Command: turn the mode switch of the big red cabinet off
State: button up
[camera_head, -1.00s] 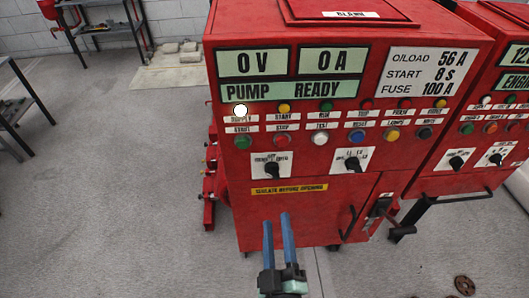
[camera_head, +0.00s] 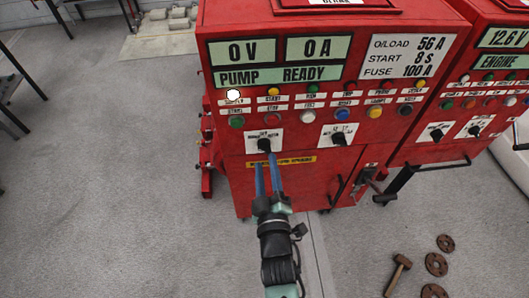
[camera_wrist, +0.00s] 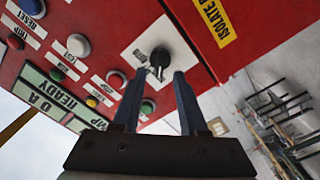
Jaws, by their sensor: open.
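The big red cabinet (camera_head: 215,135) stands ahead, its front panel facing me. Two black rotary switches on white plates sit low on the panel, a left one (camera_head: 264,145) and a right one (camera_head: 339,140).
Buttons and lamps line the panel above the switches. A yellow isolate label (camera_wrist: 214,20) is beside the left switch's plate in the wrist view. A second red cabinet (camera_head: 480,100) stands at the right.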

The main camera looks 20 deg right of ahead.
aim_at(264, 151)
jog(key=shift+x, duration=1.6)
jog(key=shift+c, duration=0.3)
grip_shut()
